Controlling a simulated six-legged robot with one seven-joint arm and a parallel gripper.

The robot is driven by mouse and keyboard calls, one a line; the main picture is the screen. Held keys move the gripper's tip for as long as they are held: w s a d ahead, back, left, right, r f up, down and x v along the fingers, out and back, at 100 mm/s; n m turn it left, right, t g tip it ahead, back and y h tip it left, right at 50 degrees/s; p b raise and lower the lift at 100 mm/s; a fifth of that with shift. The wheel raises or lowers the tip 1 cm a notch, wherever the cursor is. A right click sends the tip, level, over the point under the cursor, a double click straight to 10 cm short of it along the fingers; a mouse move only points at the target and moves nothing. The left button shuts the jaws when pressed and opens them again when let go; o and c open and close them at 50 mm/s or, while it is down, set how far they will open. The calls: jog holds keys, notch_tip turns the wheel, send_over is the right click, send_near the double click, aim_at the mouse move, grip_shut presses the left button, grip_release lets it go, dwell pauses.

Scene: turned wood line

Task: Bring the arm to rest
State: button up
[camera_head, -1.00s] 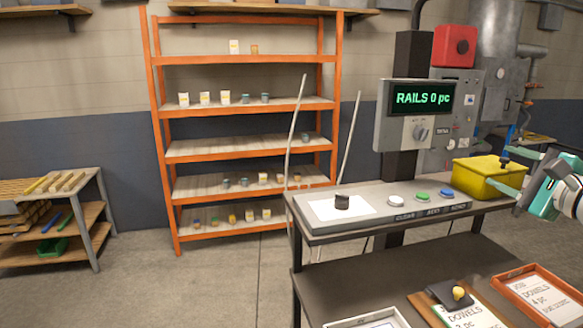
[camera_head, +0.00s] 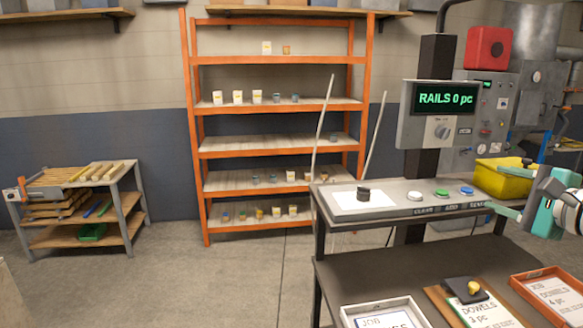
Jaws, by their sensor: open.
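My gripper (camera_head: 500,210) is at the right edge of the head view, at the end of my white and teal arm. Its fingers are spread, and I see nothing between them. It is in front of the yellow bin (camera_head: 503,180) and near the right end of the grey counting bench (camera_head: 400,197). The rest of the arm runs out of the picture on the right.
A display (camera_head: 440,99) reads "RAILS 0 pc". Job trays (camera_head: 550,290) lie on the lower table. An orange shelf (camera_head: 203,160) stands behind.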

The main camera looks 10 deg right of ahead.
jog(key=s+a+f+n+g+y, duration=0.1)
jog(key=a+f+n+g, duration=0.3)
jog(key=a, duration=0.6)
jog(key=a+f+n+g+y, duration=0.15)
jog(key=a+f+n, duration=0.35)
jog(key=a, duration=0.5)
jog(key=s+a+f+n+g+h, duration=0.5)
jog(key=s+a+f+n, duration=0.5)
jog(key=f, duration=0.3)
jog(key=shift+s+n, duration=0.4)
jog(key=shift+s, duration=0.5)
